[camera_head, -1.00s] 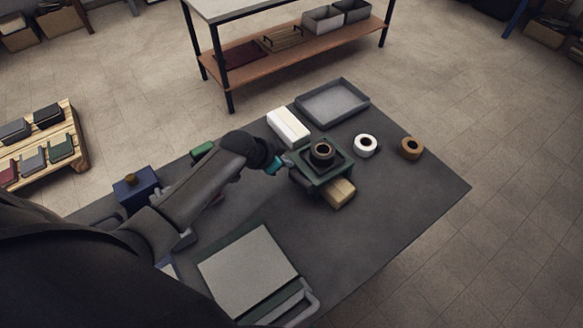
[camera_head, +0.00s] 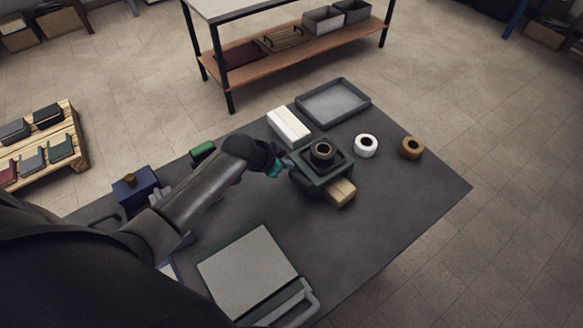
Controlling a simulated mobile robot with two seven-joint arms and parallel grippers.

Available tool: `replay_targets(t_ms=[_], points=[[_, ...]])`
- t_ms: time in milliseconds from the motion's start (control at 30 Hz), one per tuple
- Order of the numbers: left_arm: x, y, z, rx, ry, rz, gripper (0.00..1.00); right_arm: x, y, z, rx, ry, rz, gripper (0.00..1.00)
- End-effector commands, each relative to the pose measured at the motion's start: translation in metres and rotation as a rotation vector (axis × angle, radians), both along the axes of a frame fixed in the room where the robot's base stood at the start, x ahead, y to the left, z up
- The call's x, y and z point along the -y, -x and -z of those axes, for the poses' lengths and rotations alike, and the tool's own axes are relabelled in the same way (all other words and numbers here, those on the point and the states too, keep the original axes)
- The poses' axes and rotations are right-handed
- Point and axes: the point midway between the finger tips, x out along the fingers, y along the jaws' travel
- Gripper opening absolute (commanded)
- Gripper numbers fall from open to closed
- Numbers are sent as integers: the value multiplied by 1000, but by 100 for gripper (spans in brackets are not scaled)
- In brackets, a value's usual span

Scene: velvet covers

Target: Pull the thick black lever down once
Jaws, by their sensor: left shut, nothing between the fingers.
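My left arm reaches from the left across the dark table. My left gripper (camera_head: 283,166), small and with a teal part, is shut and empty at the left side of a dark green device (camera_head: 327,180). A black ring (camera_head: 322,154) sits on top of this device, and a pale wooden block (camera_head: 341,192) is at its front. The gripper looks very near the device's left edge; I cannot tell whether it touches. I cannot make out a thick black lever clearly; it may be hidden by my arm or too dark to separate. My right gripper is not in view.
A white block (camera_head: 289,126), a grey tray (camera_head: 333,101), a white roll (camera_head: 366,146) and a brown roll (camera_head: 411,148) surround the device. A blue box (camera_head: 137,187) is left. The table's right front is clear.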

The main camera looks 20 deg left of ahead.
Motion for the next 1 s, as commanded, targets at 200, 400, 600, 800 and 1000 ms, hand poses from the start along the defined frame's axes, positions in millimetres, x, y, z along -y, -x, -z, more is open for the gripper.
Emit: replay_targets(t_ms=[200,400,600,800,1000], points=[[6,6,9,-18,6,6,0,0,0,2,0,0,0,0],[7,8,13,-24,8,6,0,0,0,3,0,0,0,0],[9,10,16,-27,10,6,0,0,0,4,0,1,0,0],[10,10,19,-27,11,7,0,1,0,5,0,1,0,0],[11,11,21,-27,12,6,0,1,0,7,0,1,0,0]])
